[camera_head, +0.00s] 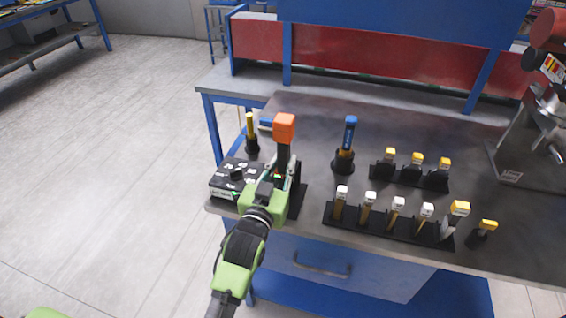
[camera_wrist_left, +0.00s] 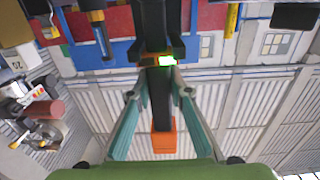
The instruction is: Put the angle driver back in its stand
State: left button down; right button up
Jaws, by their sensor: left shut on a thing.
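The angle driver (camera_head: 284,127) is a black upright tool with an orange block at its top end. My left gripper (camera_head: 277,178) is shut on its dark body, over the front left of the bench. In the left wrist view the angle driver (camera_wrist_left: 163,140) runs between the teal fingers of the left gripper (camera_wrist_left: 160,80), with a small lit green display near the fingertips. A black stand base (camera_head: 299,203) shows beside and behind the gripper, partly hidden by it. I cannot tell whether the driver's lower end touches the stand. My right gripper is not in view.
A black labelled box (camera_head: 228,189) is left of the gripper. A yellow-handled tool (camera_head: 250,125) and a blue-handled tool (camera_head: 350,133) stand upright behind it. Racks of small tools (camera_head: 390,227) fill the right. The floor at left is clear.

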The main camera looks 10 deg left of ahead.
pick_arm(q)
jog(key=shift+r, duration=0.15)
jog(key=c, duration=1.8)
grip_release()
jog(key=shift+s, duration=0.1)
